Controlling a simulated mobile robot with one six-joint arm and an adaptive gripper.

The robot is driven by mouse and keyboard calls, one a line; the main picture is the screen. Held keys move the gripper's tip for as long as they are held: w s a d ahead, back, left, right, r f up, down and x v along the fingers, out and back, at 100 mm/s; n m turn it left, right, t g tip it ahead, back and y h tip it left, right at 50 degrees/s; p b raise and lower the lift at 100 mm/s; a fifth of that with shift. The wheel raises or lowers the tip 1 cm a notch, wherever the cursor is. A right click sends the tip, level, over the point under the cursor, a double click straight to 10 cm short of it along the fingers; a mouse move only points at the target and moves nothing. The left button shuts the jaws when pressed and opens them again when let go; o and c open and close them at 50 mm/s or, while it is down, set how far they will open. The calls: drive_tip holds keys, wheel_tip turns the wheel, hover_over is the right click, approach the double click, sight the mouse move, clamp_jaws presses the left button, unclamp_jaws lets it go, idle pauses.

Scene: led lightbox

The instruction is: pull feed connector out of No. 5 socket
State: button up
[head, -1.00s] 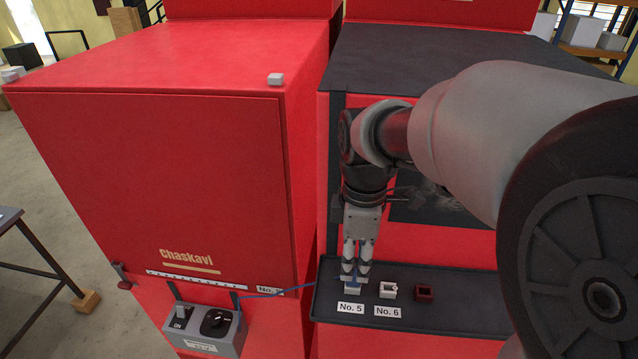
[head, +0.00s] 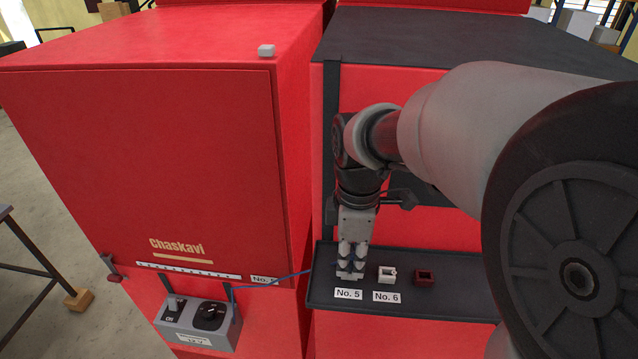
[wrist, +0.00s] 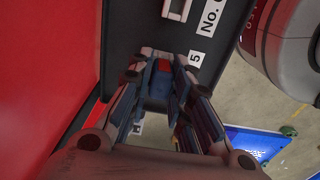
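The blue feed connector (wrist: 157,88) is between the two fingers of my gripper in the wrist view, with a small red patch near its top. In the head view my gripper (head: 351,266) points down at the No. 5 socket, behind the "No. 5" label (head: 348,294). Its fingers stand around the connector and hide most of it and the socket. The fingers lie close along both sides of the connector; whether they press on it is not clear. A blue cable (head: 275,283) runs left from the fingers.
The white No. 6 socket (head: 387,274) and a dark red socket (head: 424,277) sit to the right on the black shelf (head: 455,304). A grey switch box (head: 197,325) is at lower left. The red cabinet (head: 140,160) rises left of the shelf.

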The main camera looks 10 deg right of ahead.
sight(352, 256)
clamp_jaws()
drive_tip(key=shift+r, duration=0.2)
drive_tip(key=shift+r+p, duration=1.1)
drive_tip(key=shift+r, duration=0.05)
drive_tip(key=shift+r+p, duration=2.1)
drive_tip(key=shift+r, duration=0.5)
drive_tip(key=shift+f, duration=0.1)
